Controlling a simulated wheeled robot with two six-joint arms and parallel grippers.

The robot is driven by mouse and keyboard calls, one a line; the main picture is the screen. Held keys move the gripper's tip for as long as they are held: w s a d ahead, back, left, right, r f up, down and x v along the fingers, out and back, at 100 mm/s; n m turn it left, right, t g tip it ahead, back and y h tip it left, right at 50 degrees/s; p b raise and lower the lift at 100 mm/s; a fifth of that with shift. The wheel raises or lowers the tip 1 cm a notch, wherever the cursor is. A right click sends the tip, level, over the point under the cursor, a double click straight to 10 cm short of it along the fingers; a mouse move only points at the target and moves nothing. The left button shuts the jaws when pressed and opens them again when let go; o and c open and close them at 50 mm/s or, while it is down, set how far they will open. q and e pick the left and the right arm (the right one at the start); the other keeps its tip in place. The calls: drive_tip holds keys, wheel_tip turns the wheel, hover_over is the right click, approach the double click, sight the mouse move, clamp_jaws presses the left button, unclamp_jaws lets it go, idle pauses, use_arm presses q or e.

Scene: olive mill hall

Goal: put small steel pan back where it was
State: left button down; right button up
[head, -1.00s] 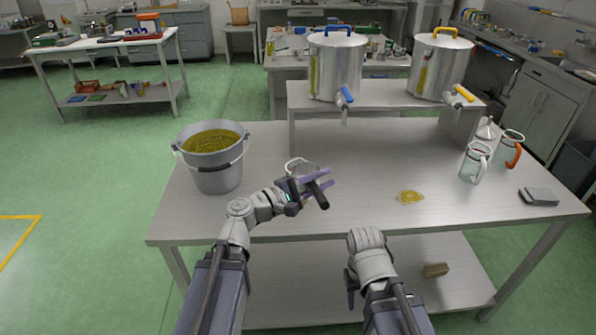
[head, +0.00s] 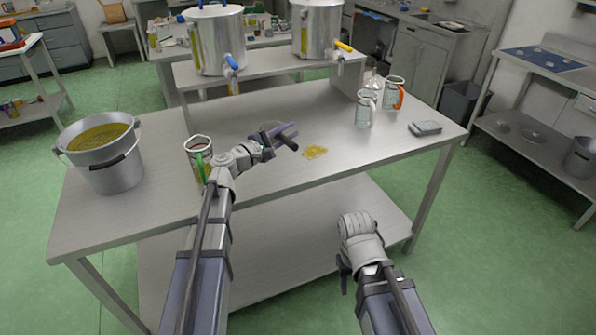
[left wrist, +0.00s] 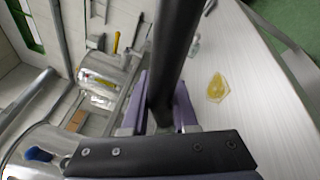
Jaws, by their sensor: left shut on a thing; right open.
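My left gripper (head: 278,138) is over the middle of the steel table, its purple fingers shut on a dark bar-like handle, which I take for that of the small steel pan (head: 290,145). In the left wrist view the handle (left wrist: 176,60) rises between the fingers (left wrist: 160,105). The pan's bowl is mostly hidden; a faint grey curved shape behind the fingers in the head view may be part of it. My right gripper (head: 344,275) is open and empty, low in front of the table.
A yellow spill (head: 315,152) lies on the steel table (head: 250,185). Two steel tanks (head: 218,42) (head: 317,30) stand on the raised shelf.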

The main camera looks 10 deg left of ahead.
use_arm(q)
wheel_tip(320, 180, down, 10)
drive_tip(key=b, duration=1)
drive_tip(key=shift+w+d+f, duration=0.1)
drive_tip(key=shift+f, duration=0.05)
drive_tip(key=c, duration=0.7)
unclamp_jaws()
drive_tip(key=v, duration=1.2)
